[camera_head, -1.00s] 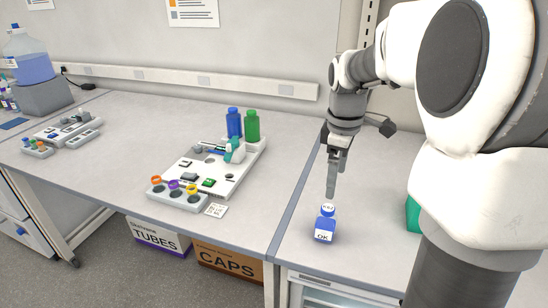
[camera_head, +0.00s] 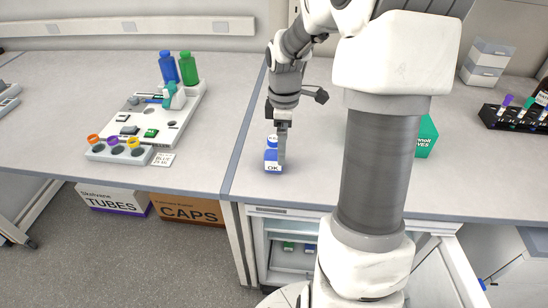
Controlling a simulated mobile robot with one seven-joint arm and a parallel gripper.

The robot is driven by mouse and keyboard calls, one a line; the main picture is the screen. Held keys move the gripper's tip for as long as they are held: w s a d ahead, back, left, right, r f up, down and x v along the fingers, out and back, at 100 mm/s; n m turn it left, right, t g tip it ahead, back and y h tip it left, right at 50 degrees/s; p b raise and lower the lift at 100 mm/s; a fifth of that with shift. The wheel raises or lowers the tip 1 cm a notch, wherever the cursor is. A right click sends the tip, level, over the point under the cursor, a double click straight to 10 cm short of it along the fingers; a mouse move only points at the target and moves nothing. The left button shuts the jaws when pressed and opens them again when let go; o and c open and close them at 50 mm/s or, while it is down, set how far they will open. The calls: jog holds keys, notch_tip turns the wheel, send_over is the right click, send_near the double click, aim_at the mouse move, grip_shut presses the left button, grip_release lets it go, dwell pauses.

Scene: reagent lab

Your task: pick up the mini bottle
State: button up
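The mini bottle (camera_head: 271,157) is a small blue bottle with a white lettered cap and a white label marked "OK". It stands upright on the right-hand bench, near its front left corner. My gripper (camera_head: 282,162) points down at the bottle, and its grey finger overlaps the bottle's right side in the picture. The fingers are seen edge-on, one in line with the other, so I cannot tell how wide they are or whether they touch the bottle.
A white work tray (camera_head: 185,112) with a blue bottle (camera_head: 167,68) and a green bottle (camera_head: 188,70) is on the left bench. A teal box (camera_head: 427,137) is behind my arm, and a dark tube rack (camera_head: 513,118) is at far right. Bench around the mini bottle is clear.

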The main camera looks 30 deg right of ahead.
jog(key=f, duration=0.3)
jog(key=f+b, duration=0.1)
jog(key=f, duration=0.1)
jog(key=shift+w+a+f, duration=0.1)
jog(key=shift+w+a, duration=0.15)
jog(key=shift+a, duration=0.1)
jog(key=shift+c, duration=0.2)
jog(key=c, duration=1.5)
